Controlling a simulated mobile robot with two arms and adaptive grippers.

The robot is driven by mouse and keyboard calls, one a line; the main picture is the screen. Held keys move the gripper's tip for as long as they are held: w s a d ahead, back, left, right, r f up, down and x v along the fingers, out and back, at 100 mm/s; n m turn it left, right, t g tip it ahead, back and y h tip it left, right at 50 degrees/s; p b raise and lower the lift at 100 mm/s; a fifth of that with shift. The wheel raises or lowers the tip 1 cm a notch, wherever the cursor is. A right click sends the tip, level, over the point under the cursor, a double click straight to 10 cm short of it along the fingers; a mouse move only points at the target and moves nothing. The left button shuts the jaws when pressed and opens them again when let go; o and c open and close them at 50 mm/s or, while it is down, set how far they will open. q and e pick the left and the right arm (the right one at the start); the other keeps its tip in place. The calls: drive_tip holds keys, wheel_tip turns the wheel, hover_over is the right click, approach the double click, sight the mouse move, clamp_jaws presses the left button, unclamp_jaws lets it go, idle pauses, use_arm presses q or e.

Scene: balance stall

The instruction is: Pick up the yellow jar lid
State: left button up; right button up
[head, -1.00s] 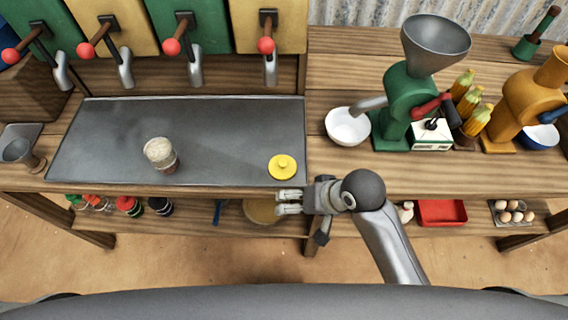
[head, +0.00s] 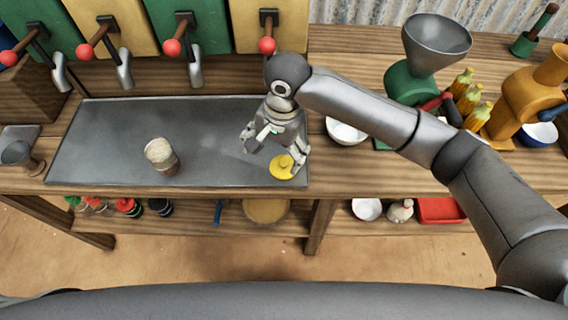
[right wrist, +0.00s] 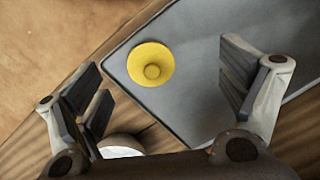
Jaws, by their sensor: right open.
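The yellow jar lid (head: 281,168) lies flat, knob up, near the right front corner of the grey metal tray (head: 100,140). It also shows in the right wrist view (right wrist: 151,64), ahead of and between the spread fingers. My right gripper (head: 272,154) is above the tray, pointing down, with one finger overlapping the lid in the head view. It is open and empty and does not appear to hold the lid. A jar (head: 161,157) with pale contents on top stands on the tray to the left. My left gripper is not in view.
A white bowl (head: 345,131) stands right of the tray, beside the green grinder (head: 408,85). Taps with red-knobbed levers (head: 172,48) hang behind the tray. A lower shelf holds a round tan item (head: 266,210) and a red tray (head: 440,210). The tray's middle is clear.

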wheel_tip(320, 180, up, 2)
drive_tip(key=w+d+m+h, duration=0.1)
drive_tip(key=w+d+m, duration=0.1)
drive_tip(key=w+d, duration=0.1)
hover_over(284, 162)
drive_tip(key=f, duration=0.4)
drive_tip(key=shift+w+d+f, duration=0.15)
drive_tip(key=shift+d+f, duration=0.1)
drive_tip(key=shift+f, duration=0.15)
drive_tip(key=shift+a+f+p, duration=0.15)
drive_tip(key=shift+f+p, duration=0.2)
drive_tip(key=shift+f, duration=1.1)
drive_tip(key=shift+a+f+p, duration=0.1)
drive_tip(key=shift+f+p, duration=0.25)
drive_tip(key=shift+f, duration=1.05)
drive_tip(key=c, duration=0.8)
